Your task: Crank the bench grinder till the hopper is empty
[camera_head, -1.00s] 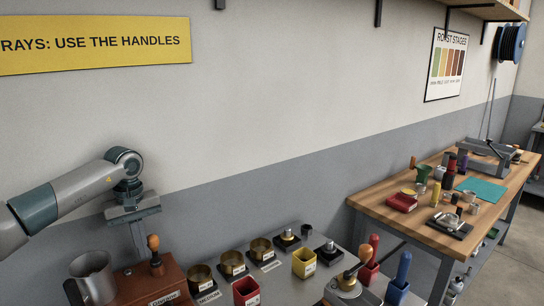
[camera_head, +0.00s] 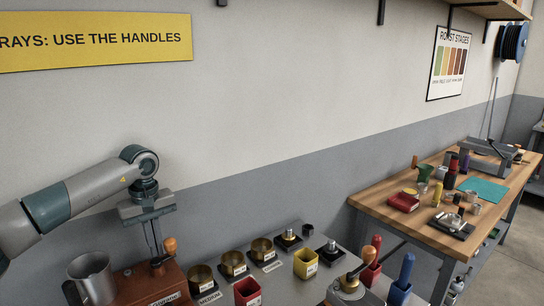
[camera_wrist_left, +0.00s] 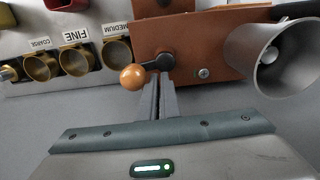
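A brown box-shaped unit (camera_head: 178,284) with a crank stands at the lower left, its label partly cut off. I take it for the bench grinder. Its orange crank knob (camera_head: 169,245) is raised on top; the wrist view shows the knob (camera_wrist_left: 133,77) and dark crank arm (camera_wrist_left: 158,62). My left gripper (camera_head: 154,250) points down just left of the knob. In the wrist view its fingers (camera_wrist_left: 160,88) look together, close beside the knob and not around it. I cannot see the hopper's contents. My right gripper is out of view.
A metal cup (camera_head: 92,275) stands left of the unit. Brass cups (camera_head: 232,265), a red bin (camera_head: 246,292) and a yellow bin (camera_head: 305,263) are to its right. Another orange-knobbed device (camera_head: 348,286) stands further right. A wooden workbench (camera_head: 385,205) is beyond.

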